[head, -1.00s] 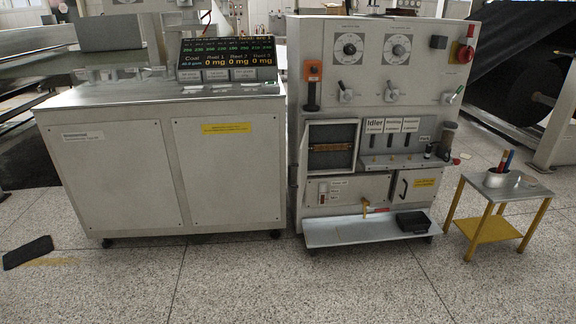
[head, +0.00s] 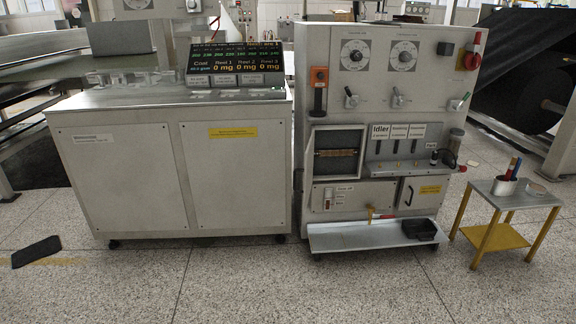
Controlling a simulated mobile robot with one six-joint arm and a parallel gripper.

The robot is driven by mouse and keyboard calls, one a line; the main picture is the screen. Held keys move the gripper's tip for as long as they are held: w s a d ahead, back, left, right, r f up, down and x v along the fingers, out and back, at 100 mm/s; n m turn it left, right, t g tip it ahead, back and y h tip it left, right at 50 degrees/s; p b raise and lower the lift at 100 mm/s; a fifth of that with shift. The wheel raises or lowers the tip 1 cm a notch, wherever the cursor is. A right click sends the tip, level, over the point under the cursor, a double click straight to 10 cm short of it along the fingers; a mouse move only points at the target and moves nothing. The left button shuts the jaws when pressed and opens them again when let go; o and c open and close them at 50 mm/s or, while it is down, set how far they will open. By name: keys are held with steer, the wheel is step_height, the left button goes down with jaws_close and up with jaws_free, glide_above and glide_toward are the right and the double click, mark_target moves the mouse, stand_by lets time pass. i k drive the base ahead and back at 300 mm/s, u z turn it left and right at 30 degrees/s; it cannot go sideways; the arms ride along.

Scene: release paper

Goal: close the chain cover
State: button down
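The grey control cabinet (head: 448,85) stands right of centre in the head view. In its front is a square, pale-framed opening with a dark inside and a brown chain-like strip (head: 337,153) across it. The strip is visible, so the opening is uncovered. A narrow pale edge (head: 308,155) along its left side may be the chain cover seen nearly edge-on; I cannot tell for sure. My gripper is not in view.
A low shelf (head: 350,237) with a black tray (head: 419,229) juts out below the opening. A small yellow-legged table (head: 530,195) stands at right, a wide grey cabinet (head: 88,175) at left. A dark mat (head: 37,252) lies on the floor. The front floor is clear.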

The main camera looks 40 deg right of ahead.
mark_target(303, 170)
steer(key=u, duration=0.4)
steer(key=i, duration=0.95)
steer(key=u, duration=0.1)
steer(key=k, duration=0.9)
steer(key=z, duration=0.2)
steer(key=i, duration=0.6)
steer(key=u, duration=0.05)
